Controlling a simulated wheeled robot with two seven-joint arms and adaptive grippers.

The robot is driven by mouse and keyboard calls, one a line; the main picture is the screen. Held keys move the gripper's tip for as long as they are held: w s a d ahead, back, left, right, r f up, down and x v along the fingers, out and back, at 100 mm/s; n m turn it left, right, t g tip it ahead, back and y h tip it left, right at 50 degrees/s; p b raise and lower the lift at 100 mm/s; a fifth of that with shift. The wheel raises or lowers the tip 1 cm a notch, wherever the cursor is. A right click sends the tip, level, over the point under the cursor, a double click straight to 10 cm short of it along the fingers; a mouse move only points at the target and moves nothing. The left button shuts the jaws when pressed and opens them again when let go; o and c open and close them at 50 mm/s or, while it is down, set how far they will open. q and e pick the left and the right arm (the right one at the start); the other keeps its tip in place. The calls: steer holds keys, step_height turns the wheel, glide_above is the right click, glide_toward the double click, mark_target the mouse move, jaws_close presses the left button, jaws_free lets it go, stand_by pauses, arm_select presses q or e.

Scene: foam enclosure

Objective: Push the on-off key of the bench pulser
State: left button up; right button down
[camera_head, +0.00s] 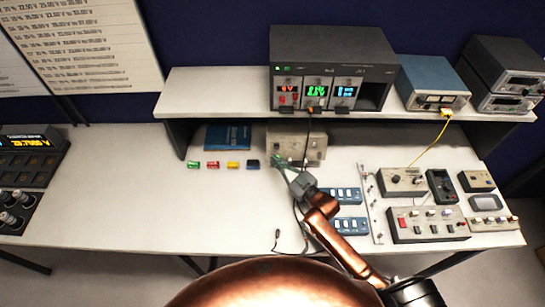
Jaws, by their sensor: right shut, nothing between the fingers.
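My right arm comes in from the lower right, and its gripper (281,162) is shut and empty. Its tips are just in front of a beige box (288,140) with small knobs, which stands under the shelf and looks like the bench pulser, though no label is readable. The gripper hides part of the box's lower front. I cannot make out the on-off key, nor whether the tips touch the box. My left gripper is not in view.
Several small coloured blocks (233,165) lie left of the gripper, before a blue folder (228,137). Blue switch boxes (345,195) and grey instruments stand right. A black rack (333,60) is on the shelf (220,90). Cables hang near the gripper. The left table (120,190) is clear.

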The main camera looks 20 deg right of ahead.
steer(key=shift+s+r, duration=0.1)
steer(key=shift+s, duration=0.05)
steer(key=s+p, duration=0.1)
steer(key=s+a+r+p, duration=0.1)
steer(key=s+p, duration=0.1)
steer(key=s+r+p, duration=0.1)
steer(key=s+p, duration=0.1)
steer(key=shift+s+a+r, duration=0.1)
steer(key=shift+a, duration=0.2)
steer(key=c, duration=2.7)
jaws_free()
steer(key=shift+c, duration=0.2)
